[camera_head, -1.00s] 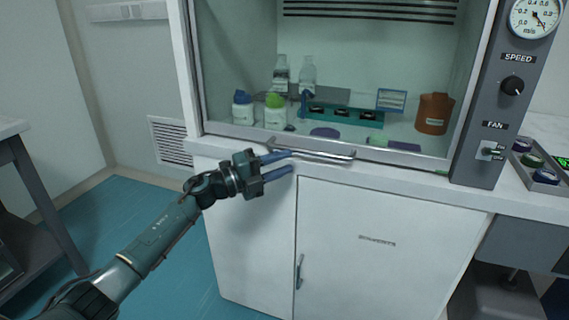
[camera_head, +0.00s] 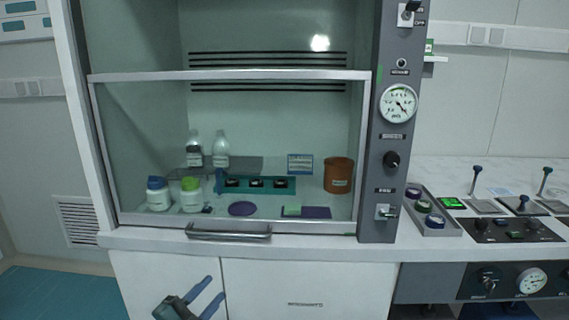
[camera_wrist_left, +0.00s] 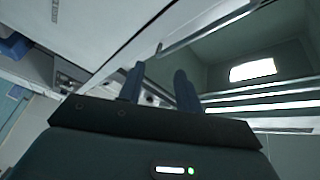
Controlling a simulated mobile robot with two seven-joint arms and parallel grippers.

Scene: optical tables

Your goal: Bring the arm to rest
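My left gripper (camera_head: 207,297) shows at the bottom of the head view, in front of the white cabinet below the fume hood. Its two blue fingers are apart with nothing between them. The fingers also show in the left wrist view (camera_wrist_left: 158,85), spread and empty. The rest of my left arm is below the head view. My right gripper is in neither view.
The fume hood's glass sash (camera_head: 230,76) is lowered, with its handle (camera_head: 228,231) at the bottom edge. Behind it stand bottles, a teal rack (camera_head: 256,185) and a brown container (camera_head: 338,176). A control column (camera_head: 385,130) and a bench with instruments (camera_head: 510,228) are at right.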

